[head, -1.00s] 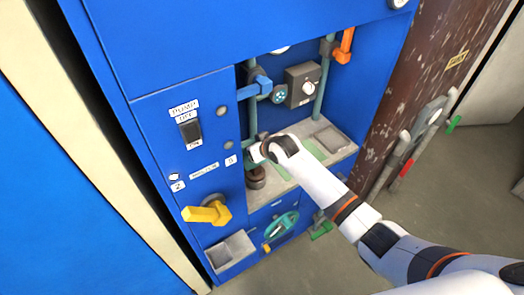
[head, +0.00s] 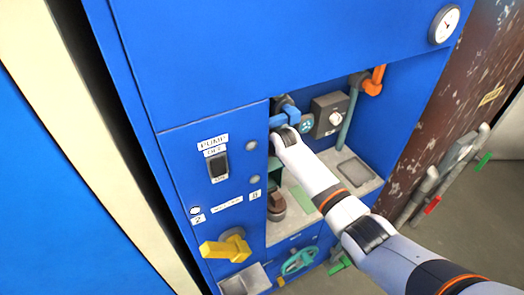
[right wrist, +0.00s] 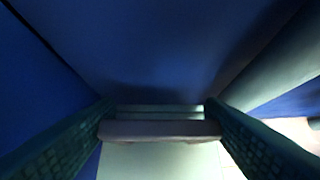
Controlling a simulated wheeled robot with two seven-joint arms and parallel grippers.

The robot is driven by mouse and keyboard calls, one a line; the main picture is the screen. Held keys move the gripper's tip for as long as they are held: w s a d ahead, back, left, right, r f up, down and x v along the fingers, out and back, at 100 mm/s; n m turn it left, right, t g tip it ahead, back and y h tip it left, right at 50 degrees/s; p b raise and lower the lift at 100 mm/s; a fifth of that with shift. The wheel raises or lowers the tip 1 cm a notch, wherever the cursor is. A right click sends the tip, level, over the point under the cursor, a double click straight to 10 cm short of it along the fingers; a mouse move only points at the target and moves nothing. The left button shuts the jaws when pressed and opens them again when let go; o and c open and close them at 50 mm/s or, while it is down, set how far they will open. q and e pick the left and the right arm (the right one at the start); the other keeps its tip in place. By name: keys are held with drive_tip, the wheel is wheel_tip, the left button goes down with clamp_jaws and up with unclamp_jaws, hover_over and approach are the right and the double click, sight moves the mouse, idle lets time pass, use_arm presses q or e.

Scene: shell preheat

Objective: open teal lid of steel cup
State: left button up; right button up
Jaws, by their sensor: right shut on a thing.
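My right gripper (head: 279,152) reaches into the blue cabinet's recess, and its fingertips are mostly hidden by the wrist. In the right wrist view its two dark fingers close on a narrow grey bar (right wrist: 160,130) with teal edging, which I take to be part of the teal lid. A small patch of teal (head: 274,168) shows below the gripper; I cannot tell whether it is lid or pipe. A dark brownish-grey round body (head: 276,209), apparently the steel cup, stands on the ledge below. My left gripper is out of view.
A blue valve handle (head: 285,117) is close above the gripper. A yellow lever (head: 226,248) sticks out lower left. The ledge has a flat green patch (head: 302,200).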

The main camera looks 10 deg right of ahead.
drive_tip(key=shift+s+f, duration=0.1)
drive_tip(key=shift+f, duration=0.15)
drive_tip(key=o, duration=1.4)
drive_tip(key=shift+r, duration=0.1)
drive_tip(key=shift+s+d+r, duration=0.15)
drive_tip(key=shift+s+r, duration=0.1)
drive_tip(key=shift+r, duration=0.15)
drive_tip(key=v, duration=1)
drive_tip(key=shift+s+r, duration=0.2)
drive_tip(key=shift+s, duration=0.05)
drive_tip(key=shift+d, duration=0.1)
